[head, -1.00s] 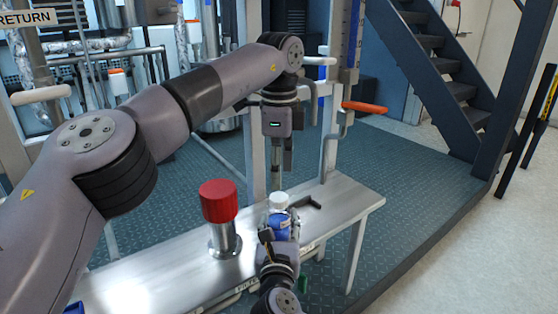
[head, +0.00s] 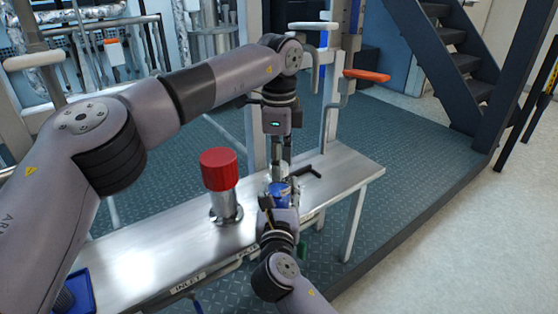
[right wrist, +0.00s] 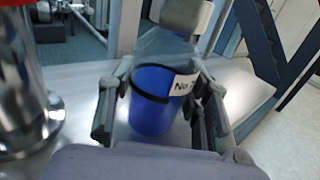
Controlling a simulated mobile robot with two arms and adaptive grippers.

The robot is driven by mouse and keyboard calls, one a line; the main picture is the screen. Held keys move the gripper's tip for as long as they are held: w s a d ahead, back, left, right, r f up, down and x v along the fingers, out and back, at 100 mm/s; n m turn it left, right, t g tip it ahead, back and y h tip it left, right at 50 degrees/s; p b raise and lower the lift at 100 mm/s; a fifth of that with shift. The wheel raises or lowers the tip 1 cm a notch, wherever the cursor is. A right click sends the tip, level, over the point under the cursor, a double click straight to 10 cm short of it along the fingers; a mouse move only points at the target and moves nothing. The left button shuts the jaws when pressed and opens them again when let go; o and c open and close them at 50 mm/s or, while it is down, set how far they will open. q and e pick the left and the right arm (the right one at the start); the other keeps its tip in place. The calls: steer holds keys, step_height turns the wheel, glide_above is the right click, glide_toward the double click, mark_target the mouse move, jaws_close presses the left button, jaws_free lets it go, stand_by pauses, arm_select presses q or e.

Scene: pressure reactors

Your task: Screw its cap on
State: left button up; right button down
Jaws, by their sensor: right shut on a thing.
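The bottle (head: 279,190), with a blue lower part and a clear upper part, stands upright at the bench's front edge. In the right wrist view the bottle (right wrist: 152,105) carries a white label. My right gripper (head: 279,203) is shut on its body from the front. My left gripper (head: 280,160) points straight down over the bottle, its two fingers apart on either side of the pale cap (head: 279,170) at the bottle's top. The fingers partly hide the cap. Whether they touch it, I cannot tell.
A steel vessel with a red top (head: 219,170) stands on the bench (head: 150,262) just left of the bottle. A black bracket (head: 308,171) lies behind to the right. A blue tray (head: 85,290) is at lower left. An orange-handled lever (head: 366,75) is at the back.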

arm_select(q)
jaws_close()
steer(key=m, duration=1.5)
steer(key=shift+w+m, duration=0.1)
steer(key=shift+m, duration=0.3)
steer(key=m, duration=1.2)
steer(key=shift+m, duration=0.4)
steer(key=m, duration=0.4)
steer(key=shift+f, duration=0.1)
steer(key=m, duration=0.6)
steer(key=shift+m, duration=0.4)
steer(key=m, duration=0.4)
steer(key=o, duration=0.5)
jaws_free()
